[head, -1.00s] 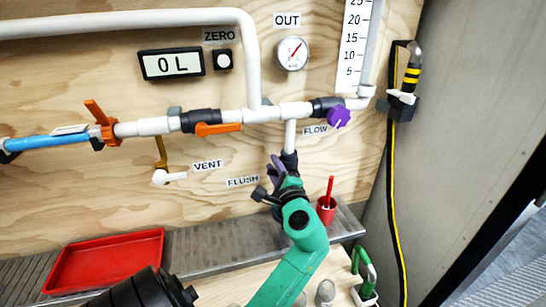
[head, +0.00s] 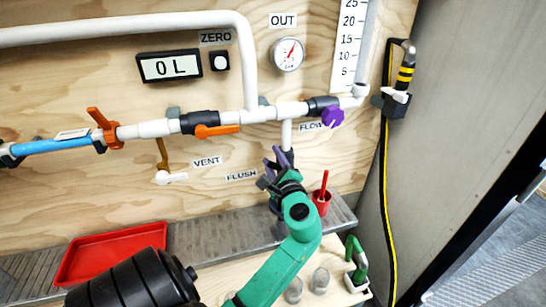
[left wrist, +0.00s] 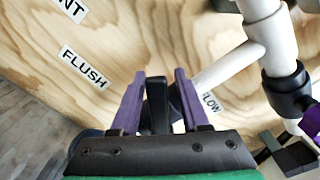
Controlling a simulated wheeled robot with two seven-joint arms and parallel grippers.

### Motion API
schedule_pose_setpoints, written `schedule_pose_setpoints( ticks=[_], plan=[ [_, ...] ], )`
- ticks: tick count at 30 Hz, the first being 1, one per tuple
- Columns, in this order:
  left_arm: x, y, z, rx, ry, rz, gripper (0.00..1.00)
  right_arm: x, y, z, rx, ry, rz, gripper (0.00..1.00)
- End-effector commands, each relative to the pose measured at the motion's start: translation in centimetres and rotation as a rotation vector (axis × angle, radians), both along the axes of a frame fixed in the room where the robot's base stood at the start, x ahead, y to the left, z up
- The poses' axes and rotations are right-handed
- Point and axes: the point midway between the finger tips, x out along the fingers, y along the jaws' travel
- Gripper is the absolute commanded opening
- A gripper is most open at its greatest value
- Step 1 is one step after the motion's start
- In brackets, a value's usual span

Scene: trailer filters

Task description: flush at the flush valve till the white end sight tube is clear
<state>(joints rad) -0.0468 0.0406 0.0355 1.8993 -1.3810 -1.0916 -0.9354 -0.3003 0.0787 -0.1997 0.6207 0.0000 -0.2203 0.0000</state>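The flush valve sits on the white downpipe (head: 287,132) by the FLUSH label (head: 242,175); its black body (head: 288,158) is partly hidden by my left gripper (head: 275,159). In the left wrist view the black valve handle (left wrist: 158,104) stands between the two purple fingers of my left gripper (left wrist: 159,92). Narrow gaps show on both sides of it, so the gripper is open around it. The white end sight tube (head: 368,45) rises beside the numbered scale (head: 349,45) at upper right; its contents cannot be made out. My right gripper is out of view.
A purple flow knob (head: 332,117), orange handles and a gauge (head: 288,55) are on the board. The display (head: 170,66) reads 0 L. A red cup (head: 322,200) stands close right of my gripper. A red tray (head: 112,252) lies at left. A hose (head: 384,200) hangs at right.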

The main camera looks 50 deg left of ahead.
Motion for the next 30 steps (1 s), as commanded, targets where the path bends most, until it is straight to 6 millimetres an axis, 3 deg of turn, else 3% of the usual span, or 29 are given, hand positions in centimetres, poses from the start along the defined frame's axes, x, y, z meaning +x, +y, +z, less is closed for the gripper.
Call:
schedule_pose_setpoints(
  ticks=[10, 14, 30],
  plan=[
    [-0.1, -0.1, -0.2, -0.002, 0.003, 0.0, 0.54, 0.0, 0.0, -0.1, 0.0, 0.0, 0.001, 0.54],
    [-0.5, -1.2, -0.4, -0.004, 0.004, -0.002, 0.54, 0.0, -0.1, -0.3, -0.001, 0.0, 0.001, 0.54],
    [-6.2, -12.1, -0.4, -0.004, 0.004, -0.002, 0.54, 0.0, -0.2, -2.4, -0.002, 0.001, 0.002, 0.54]
  ],
)
